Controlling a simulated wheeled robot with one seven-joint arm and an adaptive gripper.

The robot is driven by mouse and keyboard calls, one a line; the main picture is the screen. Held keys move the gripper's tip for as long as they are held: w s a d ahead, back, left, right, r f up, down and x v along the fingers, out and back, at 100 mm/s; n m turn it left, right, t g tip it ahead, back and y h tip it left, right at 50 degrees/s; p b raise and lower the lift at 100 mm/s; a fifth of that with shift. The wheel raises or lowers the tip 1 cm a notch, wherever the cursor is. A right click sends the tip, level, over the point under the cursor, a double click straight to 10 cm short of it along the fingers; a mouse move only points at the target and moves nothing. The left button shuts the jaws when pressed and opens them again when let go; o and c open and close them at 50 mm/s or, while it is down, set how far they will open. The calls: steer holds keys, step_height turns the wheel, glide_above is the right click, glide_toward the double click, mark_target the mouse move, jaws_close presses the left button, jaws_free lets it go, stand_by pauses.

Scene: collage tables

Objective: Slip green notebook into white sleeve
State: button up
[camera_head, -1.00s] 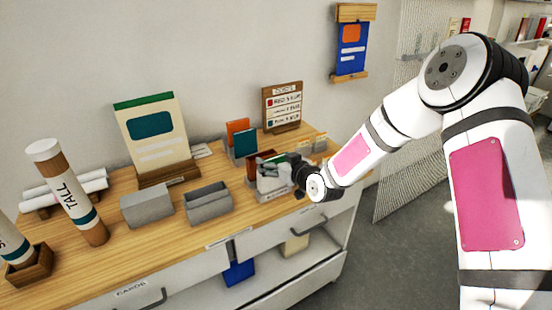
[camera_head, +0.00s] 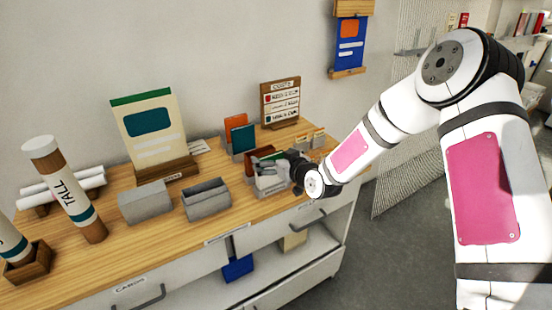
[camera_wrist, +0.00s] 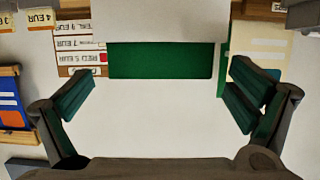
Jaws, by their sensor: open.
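The white sleeve (camera_wrist: 167,22) shows at the top middle of the wrist view, which is upside down. The green notebook (camera_wrist: 160,60) shows as a green band projecting from the sleeve's edge; the rest appears hidden behind the sleeve. My gripper (camera_wrist: 160,98) is open, with one finger to each side of the band and a gap between each finger and it. In the head view my gripper (camera_head: 262,167) is at the right part of the counter, partly covering the white sleeve (camera_head: 270,182).
Orange and teal books (camera_head: 242,138) stand just behind my gripper. A price sign (camera_head: 280,103) stands at the back. Two grey bins (camera_head: 206,199) and a large display notebook (camera_head: 150,127) are to the left. Small price-tagged blocks (camera_head: 318,137) are at right.

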steer(key=v, duration=1.2)
steer(key=s+d+r+m+g+h, duration=0.2)
steer(key=s+d+r+g+h, duration=0.1)
steer(key=s+d+r+h, duration=0.8)
steer(key=s+d+r+m+g+y, duration=0.1)
steer(key=s+d+r+m, duration=0.1)
steer(key=s, duration=0.8)
steer(key=s+d+r+m+g+y, duration=0.1)
steer(key=s+d+r+m+g, duration=0.1)
steer(key=s+d+r, duration=0.2)
steer(key=s+r, duration=0.3)
steer(key=s, duration=0.4)
steer(key=shift+s+m+g+y, duration=0.3)
steer(key=shift+m+y, duration=0.1)
